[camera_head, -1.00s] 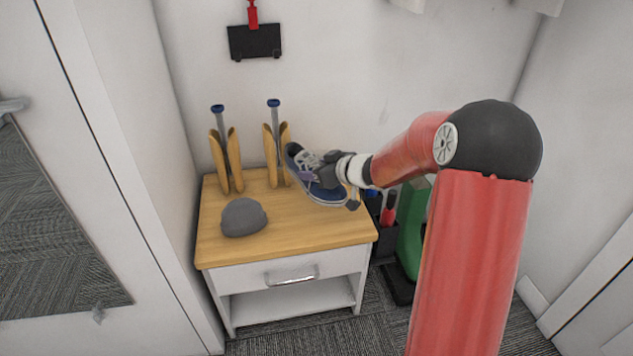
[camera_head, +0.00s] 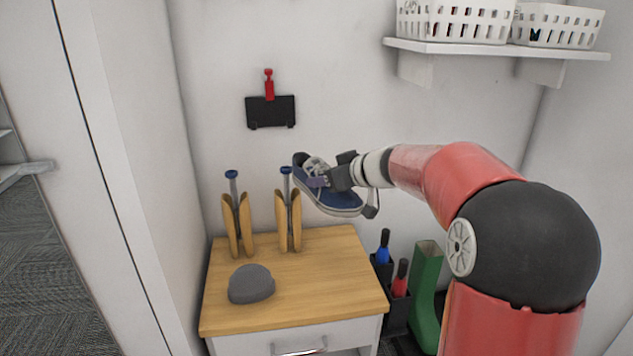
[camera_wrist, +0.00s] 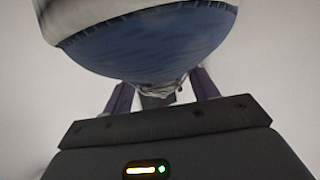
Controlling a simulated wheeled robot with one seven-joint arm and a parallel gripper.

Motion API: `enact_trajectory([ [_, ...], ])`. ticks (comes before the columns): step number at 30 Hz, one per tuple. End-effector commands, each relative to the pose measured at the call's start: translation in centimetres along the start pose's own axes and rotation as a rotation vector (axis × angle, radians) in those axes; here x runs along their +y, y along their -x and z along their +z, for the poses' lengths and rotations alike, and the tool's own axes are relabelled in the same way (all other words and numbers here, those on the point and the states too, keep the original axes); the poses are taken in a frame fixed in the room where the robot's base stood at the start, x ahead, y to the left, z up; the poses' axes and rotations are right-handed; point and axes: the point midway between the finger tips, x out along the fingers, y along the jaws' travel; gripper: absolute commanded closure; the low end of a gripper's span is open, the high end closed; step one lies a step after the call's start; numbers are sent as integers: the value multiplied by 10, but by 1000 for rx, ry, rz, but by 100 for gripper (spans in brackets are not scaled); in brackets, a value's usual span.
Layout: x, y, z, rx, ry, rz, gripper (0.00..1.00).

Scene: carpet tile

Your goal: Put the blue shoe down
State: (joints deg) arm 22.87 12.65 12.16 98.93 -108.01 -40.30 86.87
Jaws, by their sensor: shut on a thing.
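The blue shoe (camera_head: 335,197), with a white sole and pale laces, is held in the air above the back right part of the wooden-topped nightstand (camera_head: 325,290). It is tilted, with one end higher at the left. My gripper (camera_head: 322,180) is shut on the shoe from the right side. In the wrist view the blue shoe (camera_wrist: 150,45) fills the top of the picture between my fingers. The fingertips are partly hidden by the shoe.
Two wooden shoe trees (camera_head: 238,225) (camera_head: 288,220) stand at the nightstand's back. A grey cap-like object (camera_head: 251,284) sits at its front left. A green boot (camera_head: 425,295) and a dark holder (camera_head: 396,310) stand at the right. A shelf (camera_head: 490,48) with white baskets is above.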

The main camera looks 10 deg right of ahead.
Motion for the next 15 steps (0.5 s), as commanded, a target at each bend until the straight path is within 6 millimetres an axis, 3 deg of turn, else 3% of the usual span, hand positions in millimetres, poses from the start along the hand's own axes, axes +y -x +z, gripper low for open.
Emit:
enact_trajectory([
  [5, -17, -16, 33, -6, 0, -19, 75],
  [9, -33, -30, 84, -8, -20, 16, 75],
  [15, -41, -34, 144, -7, -63, 106, 75],
])
